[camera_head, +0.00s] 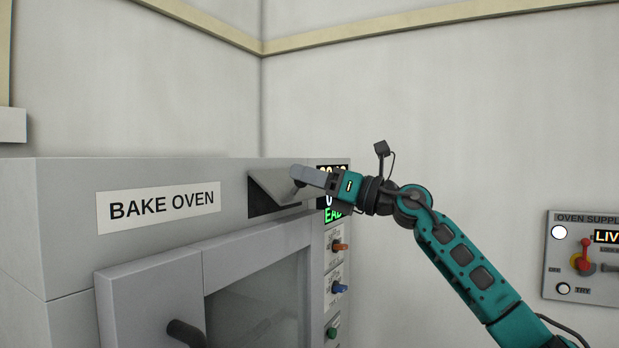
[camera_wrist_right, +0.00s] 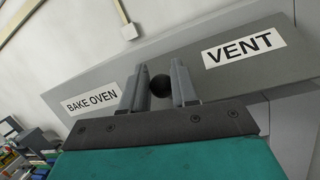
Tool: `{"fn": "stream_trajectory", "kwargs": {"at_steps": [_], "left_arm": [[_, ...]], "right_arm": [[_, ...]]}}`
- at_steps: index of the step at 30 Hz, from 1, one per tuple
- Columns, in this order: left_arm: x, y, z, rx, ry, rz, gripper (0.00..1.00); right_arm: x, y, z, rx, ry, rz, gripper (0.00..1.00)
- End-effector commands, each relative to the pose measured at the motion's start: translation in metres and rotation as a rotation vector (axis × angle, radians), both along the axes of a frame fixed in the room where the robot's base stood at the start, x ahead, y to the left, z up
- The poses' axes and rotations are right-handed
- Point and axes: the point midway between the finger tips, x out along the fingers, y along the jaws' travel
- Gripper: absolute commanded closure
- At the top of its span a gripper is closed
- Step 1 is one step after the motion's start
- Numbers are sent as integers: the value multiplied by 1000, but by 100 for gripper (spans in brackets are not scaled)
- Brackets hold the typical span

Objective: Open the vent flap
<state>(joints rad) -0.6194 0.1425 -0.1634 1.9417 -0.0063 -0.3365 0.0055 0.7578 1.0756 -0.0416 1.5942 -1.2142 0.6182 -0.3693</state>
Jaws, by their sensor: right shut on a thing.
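The vent flap (camera_head: 272,186) is a grey panel high on the oven's front, to the right of the BAKE OVEN label. It is tilted outward, with a dark opening showing beneath it. In the right wrist view the flap (camera_wrist_right: 200,52) carries a white VENT label. Its round black knob (camera_wrist_right: 160,86) sits between my right gripper's fingers. My right gripper (camera_head: 301,181) is shut on this knob, which the fingers hide in the head view. It also shows in the right wrist view (camera_wrist_right: 160,82). My left gripper is not in view.
The grey bake oven (camera_head: 75,200) has a windowed door (camera_head: 150,300) with a dark handle below the flap. A control strip with coloured knobs (camera_head: 340,287) runs down its right side. An oven supply panel (camera_head: 582,275) is on the right wall. Bare wall lies between.

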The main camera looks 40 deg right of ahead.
Motion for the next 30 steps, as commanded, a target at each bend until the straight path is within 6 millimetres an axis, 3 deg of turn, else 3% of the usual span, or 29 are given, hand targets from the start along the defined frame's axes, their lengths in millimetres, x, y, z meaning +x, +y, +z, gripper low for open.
{"fn": "stream_trajectory", "kwargs": {"at_steps": [4,17,30], "left_arm": [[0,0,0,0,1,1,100],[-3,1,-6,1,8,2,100],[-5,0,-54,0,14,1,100]], "right_arm": [[-2,0,5,5,-13,0,61],[-4,-3,-2,2,-2,-2,61],[-60,-34,-25,0,-1,-2,61]]}}
